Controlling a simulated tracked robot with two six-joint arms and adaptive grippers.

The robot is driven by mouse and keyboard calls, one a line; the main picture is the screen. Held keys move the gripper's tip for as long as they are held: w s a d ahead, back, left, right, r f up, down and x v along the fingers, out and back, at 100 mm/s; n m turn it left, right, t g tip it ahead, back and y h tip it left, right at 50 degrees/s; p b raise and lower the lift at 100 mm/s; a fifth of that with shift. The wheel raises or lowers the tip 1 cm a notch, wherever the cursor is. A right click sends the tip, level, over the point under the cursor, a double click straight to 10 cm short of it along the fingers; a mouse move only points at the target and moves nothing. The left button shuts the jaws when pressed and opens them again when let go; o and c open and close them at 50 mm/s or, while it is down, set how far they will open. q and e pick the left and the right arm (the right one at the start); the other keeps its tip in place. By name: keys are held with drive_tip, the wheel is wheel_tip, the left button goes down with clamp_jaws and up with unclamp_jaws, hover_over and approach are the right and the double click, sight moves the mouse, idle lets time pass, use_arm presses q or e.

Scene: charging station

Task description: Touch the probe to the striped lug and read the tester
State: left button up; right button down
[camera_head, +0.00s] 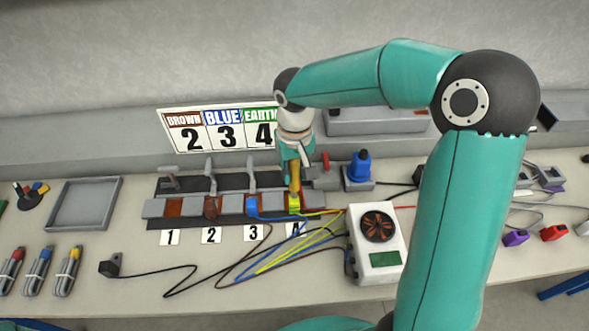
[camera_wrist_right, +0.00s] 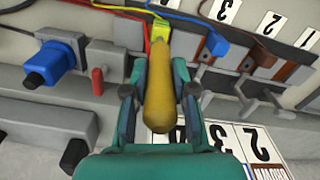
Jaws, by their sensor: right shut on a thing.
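My right gripper (camera_head: 294,160) is shut on the yellow probe (camera_head: 294,180) above the terminal block's position 4. In the right wrist view, my gripper's two fingers (camera_wrist_right: 160,92) stand either side of the probe's thick yellow handle (camera_wrist_right: 160,105). The probe points at the yellow striped lug (camera_wrist_right: 160,28), which also shows in the head view (camera_head: 293,205). The handle hides the probe's tip, so I cannot tell whether it touches. My left gripper is out of view.
The terminal block (camera_head: 190,208) has brown and blue leads in other positions. A sign (camera_head: 218,129) reads brown 2, blue 3, earth 4. A blue plug (camera_head: 360,167) and red lever (camera_head: 326,162) stand to the right. Loose wires cross the bench front; a grey tray (camera_head: 63,229) lies left.

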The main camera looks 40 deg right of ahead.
drive_tip(key=shift+f+b, duration=0.55)
drive_tip(key=shift+f, duration=0.1)
idle(1.3)
drive_tip(key=shift+r+p, duration=2.25)
drive_tip(key=shift+r, duration=0.85)
drive_tip(key=shift+f, duration=0.1)
